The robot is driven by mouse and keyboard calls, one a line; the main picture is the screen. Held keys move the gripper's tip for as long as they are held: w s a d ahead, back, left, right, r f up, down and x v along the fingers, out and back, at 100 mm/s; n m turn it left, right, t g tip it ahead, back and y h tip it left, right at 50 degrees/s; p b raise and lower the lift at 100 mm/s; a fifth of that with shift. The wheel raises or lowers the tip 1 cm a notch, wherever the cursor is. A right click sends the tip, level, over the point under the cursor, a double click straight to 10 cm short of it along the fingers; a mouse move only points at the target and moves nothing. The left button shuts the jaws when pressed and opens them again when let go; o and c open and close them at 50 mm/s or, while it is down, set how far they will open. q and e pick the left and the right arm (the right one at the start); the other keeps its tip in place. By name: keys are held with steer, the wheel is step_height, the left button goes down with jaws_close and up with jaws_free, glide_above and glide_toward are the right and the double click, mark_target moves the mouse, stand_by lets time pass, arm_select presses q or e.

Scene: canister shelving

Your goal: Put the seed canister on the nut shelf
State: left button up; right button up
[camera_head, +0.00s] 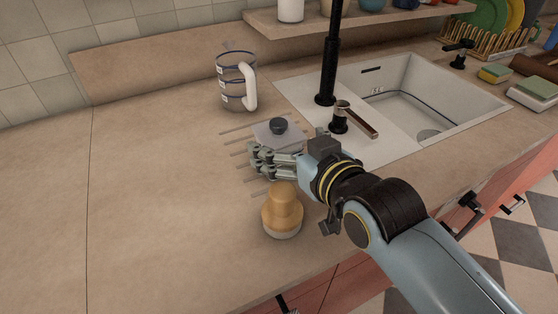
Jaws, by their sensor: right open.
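A grey lidded container with a dark round knob (278,127) sits on a slatted rack (237,130) on the counter; it may be the seed canister, but I see no readable label. My right gripper (256,162) is open, with its fingers close in front of this container and pointing left. Whether they touch it I cannot tell. The gripper hides the container's lower front. A wooden shelf (262,22) runs along the top, holding a white canister (291,10) and several partly cut-off vessels. I cannot tell whether it is the nut shelf. My left gripper is out of view.
A tan, knobbed object (282,212) stands just in front of my right gripper. The sink (470,108), a black tap (329,70) and a dish rack (490,45) lie right. The left counter is clear.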

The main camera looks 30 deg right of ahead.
mark_target(281, 135)
steer(key=shift+w+f+b, duration=0.15)
steer(key=shift+w+b, duration=0.2)
steer(key=shift+w, duration=0.05)
steer(key=b+x, duration=0.3)
steer(key=shift+w+d, duration=0.15)
steer(key=shift+w, duration=0.55)
steer(key=c, duration=1.6)
